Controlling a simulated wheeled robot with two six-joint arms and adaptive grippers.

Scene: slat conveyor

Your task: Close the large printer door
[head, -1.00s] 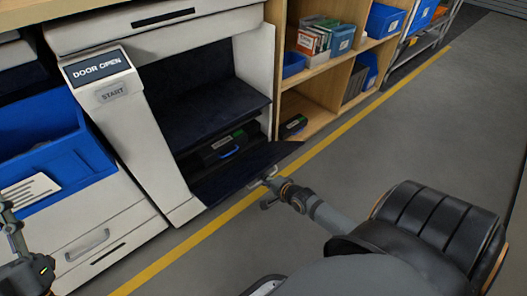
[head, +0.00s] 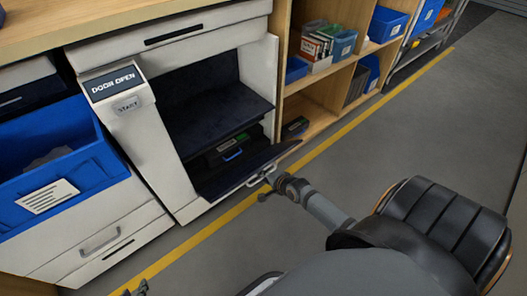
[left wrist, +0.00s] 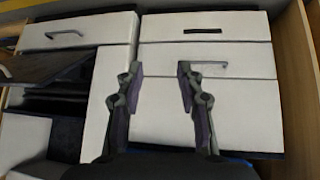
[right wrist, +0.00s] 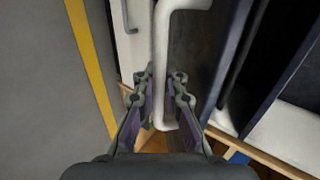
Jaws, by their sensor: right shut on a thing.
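The large printer door (head: 225,182) hangs open at the front of the white printer (head: 165,150), its dark inner face tilted upward. The printer's sign (head: 113,81) reads "DOOR OPEN". My right gripper (head: 268,180) is at the door's outer edge, shut on the pale door handle (head: 256,181). In the right wrist view, the handle (right wrist: 161,45) runs between the fingers of the right gripper (right wrist: 161,82). My left gripper (head: 136,290) only just shows at the bottom edge of the head view. In the left wrist view, the left gripper (left wrist: 157,72) is open and empty, facing white drawer fronts (left wrist: 210,65).
A blue bin (head: 60,175) with a white label is at the left. A drawer handle (head: 100,240) is below it. A wooden shelf (head: 310,85) with boxes stands right of the printer. The grey floor (head: 430,130) beyond the yellow line (head: 345,128) is clear.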

